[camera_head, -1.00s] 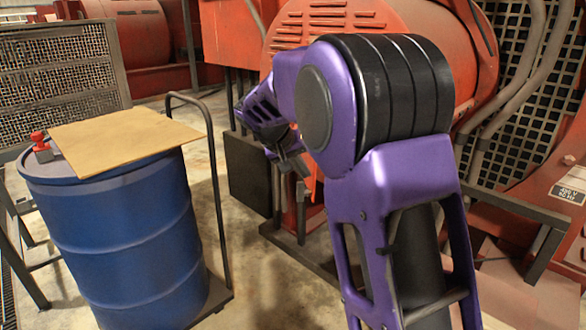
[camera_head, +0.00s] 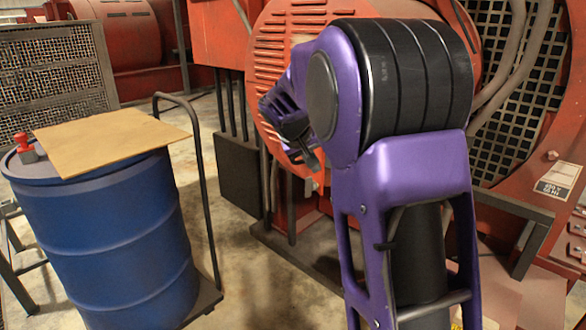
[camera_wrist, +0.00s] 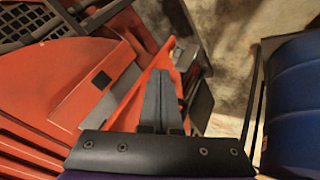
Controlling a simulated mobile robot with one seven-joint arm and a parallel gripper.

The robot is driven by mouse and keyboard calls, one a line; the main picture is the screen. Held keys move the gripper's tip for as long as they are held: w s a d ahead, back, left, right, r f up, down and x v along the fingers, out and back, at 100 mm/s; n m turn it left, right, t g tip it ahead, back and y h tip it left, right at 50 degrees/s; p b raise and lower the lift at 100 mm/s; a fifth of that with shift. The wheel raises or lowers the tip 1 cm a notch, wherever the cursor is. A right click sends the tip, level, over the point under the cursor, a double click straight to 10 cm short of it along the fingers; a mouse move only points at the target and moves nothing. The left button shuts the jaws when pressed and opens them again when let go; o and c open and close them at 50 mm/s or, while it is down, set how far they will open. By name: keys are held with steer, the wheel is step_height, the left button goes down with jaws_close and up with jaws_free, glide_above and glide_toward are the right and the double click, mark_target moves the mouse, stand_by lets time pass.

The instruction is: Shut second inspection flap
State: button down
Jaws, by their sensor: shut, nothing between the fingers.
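My gripper (camera_head: 308,160) hangs at the end of my purple arm in the head view, in front of the red louvred engine housing (camera_head: 272,85). In the wrist view its fingers (camera_wrist: 160,85) are together and empty, over red panels. One red panel (camera_wrist: 70,105) with a small dark square patch lies left of the fingers. A narrow bright orange edge (camera_wrist: 150,68) runs close beside them; I cannot tell whether it is the second inspection flap or whether the fingers touch it. My arm hides part of the housing in the head view, and no flap shows clearly there.
A blue drum (camera_head: 105,245) with a cardboard sheet (camera_head: 110,133) and a red-handled item (camera_head: 24,148) on top stands on a trolley with a tall handle (camera_head: 205,190) at left. Bare concrete floor (camera_head: 275,270) lies between trolley and engine. Dark rails stand by the engine.

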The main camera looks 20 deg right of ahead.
steer(key=w+d+p, duration=0.1)
steer(key=d, duration=0.7)
steer(key=shift+w+d, duration=0.2)
steer(key=shift+w, duration=0.15)
steer(key=shift+a, duration=0.1)
